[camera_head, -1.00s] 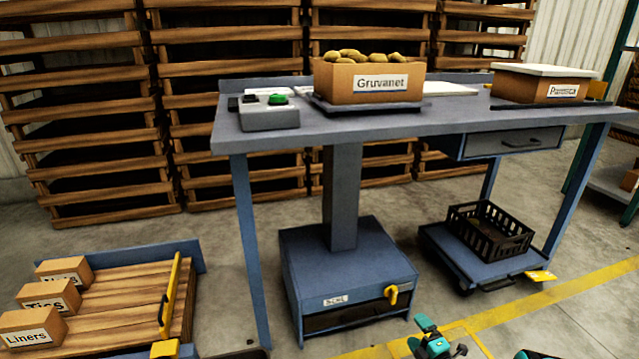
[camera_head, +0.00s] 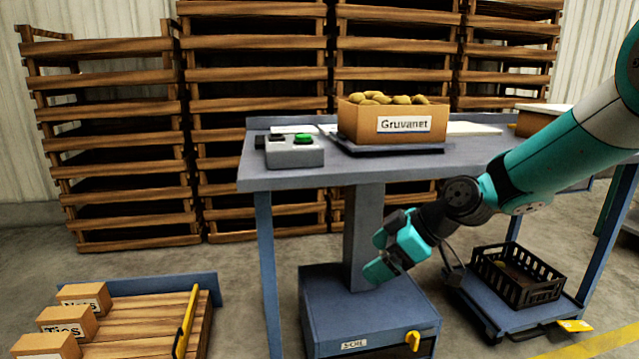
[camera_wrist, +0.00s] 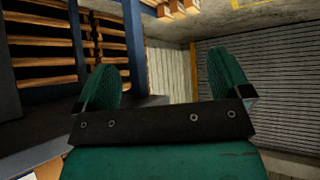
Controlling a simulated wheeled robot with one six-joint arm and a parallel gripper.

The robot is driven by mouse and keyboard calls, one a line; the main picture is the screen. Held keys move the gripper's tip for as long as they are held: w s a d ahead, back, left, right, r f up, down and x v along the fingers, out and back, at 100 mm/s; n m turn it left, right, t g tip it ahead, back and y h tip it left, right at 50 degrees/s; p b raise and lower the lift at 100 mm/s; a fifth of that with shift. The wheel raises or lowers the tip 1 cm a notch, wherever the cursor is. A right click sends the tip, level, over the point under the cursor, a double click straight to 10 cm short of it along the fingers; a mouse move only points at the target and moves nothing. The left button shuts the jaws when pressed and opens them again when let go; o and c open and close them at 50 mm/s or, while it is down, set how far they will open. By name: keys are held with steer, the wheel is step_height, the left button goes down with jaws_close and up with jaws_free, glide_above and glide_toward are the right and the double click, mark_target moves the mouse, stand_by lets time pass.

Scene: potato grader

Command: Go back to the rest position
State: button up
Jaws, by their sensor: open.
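My gripper (camera_head: 385,255) hangs in front of the blue table in the head view, below the tabletop's front edge and above the blue box marked "SOIL" (camera_head: 368,318). In the wrist view its two green fingers (camera_wrist: 165,85) stand wide apart with nothing between them. My arm reaches in from the right edge of the head view and hides part of the table's right side. No object is held.
The table (camera_head: 290,178) bears a grey control box with a green button (camera_head: 293,152) and a "Gruvanet" carton of potatoes (camera_head: 390,124). A black crate (camera_head: 518,278) sits on a low cart at right. Labelled cartons (camera_head: 68,322) stand on a pallet at lower left. Slatted wooden racks (camera_head: 115,150) stand behind.

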steer(key=s+d+r+m+g+h, duration=0.1)
steer(key=s+r+m, duration=0.15)
steer(key=s, duration=0.75)
steer(key=s+d+r+m+g+h, duration=0.1)
steer(key=s+d+r+m+h, duration=0.15)
steer(key=s, duration=0.75)
steer(key=s+d+r+m+g+h, duration=0.1)
steer(key=s+r+m, duration=0.15)
steer(key=s, duration=0.75)
step_height(320, 180, up, 33)
steer(key=p, duration=3.4)
steer(key=shift+w+a+f, duration=0.15)
steer(key=shift+w+a, duration=0.15)
steer(key=shift+w, duration=0.15)
